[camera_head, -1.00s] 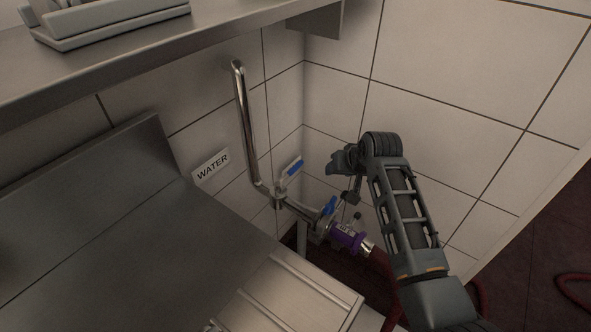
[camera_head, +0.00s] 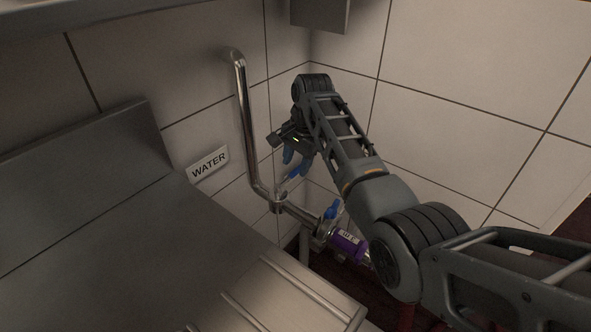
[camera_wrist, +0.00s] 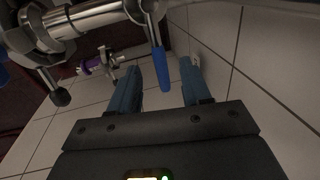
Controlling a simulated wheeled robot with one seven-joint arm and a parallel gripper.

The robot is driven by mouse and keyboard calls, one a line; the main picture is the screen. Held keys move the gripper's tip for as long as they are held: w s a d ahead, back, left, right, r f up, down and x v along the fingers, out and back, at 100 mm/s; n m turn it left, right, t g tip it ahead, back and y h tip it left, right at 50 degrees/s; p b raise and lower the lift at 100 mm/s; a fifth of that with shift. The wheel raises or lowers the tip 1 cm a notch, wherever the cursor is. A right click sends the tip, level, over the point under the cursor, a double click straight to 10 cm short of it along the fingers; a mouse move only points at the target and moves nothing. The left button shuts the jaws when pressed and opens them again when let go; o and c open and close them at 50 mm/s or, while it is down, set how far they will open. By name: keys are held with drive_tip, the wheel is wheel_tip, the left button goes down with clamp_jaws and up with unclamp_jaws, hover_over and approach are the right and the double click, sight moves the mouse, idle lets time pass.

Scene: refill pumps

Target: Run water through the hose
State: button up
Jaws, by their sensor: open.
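The steel water pipe (camera_head: 245,125) runs down the tiled wall beside a WATER sign (camera_head: 208,164) to an upper valve (camera_head: 278,202). A second valve with a blue handle (camera_head: 331,210) sits lower, before a purple coupling (camera_head: 346,243). My gripper (camera_head: 295,159) is open at the upper valve's lever. In the wrist view, that lever's blue grip (camera_wrist: 159,70) appears between my two blue fingers, nearer the left one; I cannot tell whether they touch. The purple coupling also shows in the wrist view (camera_wrist: 92,65).
A steel counter (camera_head: 110,245) with a raised back fills the left, and a steel shelf (camera_head: 95,15) hangs above. A bracket (camera_head: 320,14) juts out near the corner. Tiled walls close in the corner behind the valves.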

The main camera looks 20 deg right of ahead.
drive_tip(key=shift+w+a+f, duration=0.1)
drive_tip(key=shift+f, duration=0.55)
drive_tip(key=shift+w+a+f, duration=0.1)
drive_tip(key=shift+f, duration=0.55)
drive_tip(key=shift+c, duration=0.4)
clamp_jaws()
